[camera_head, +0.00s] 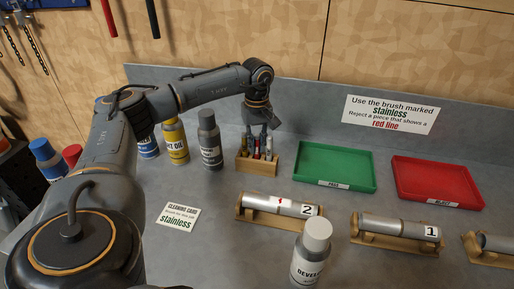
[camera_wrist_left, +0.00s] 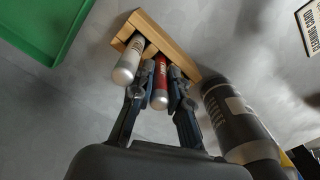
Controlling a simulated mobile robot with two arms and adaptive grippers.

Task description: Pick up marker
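A small wooden holder (camera_head: 258,166) stands near the back of the grey bench, left of the green tray. It holds a red marker (camera_head: 269,148) and a silver-grey one beside it, which shows clearly in the left wrist view (camera_wrist_left: 128,64). My left gripper (camera_head: 258,134) points down over the holder. The red marker's lower part is still inside the holder. My right gripper is not in view.
A grey bottle (camera_head: 210,142) stands just left of the holder, with yellow and blue bottles beyond it. A green tray (camera_head: 334,185) and a red tray (camera_head: 437,202) lie to the right. Metal cylinders on wooden cradles (camera_head: 280,218) and a white-capped bottle (camera_head: 312,250) are in front.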

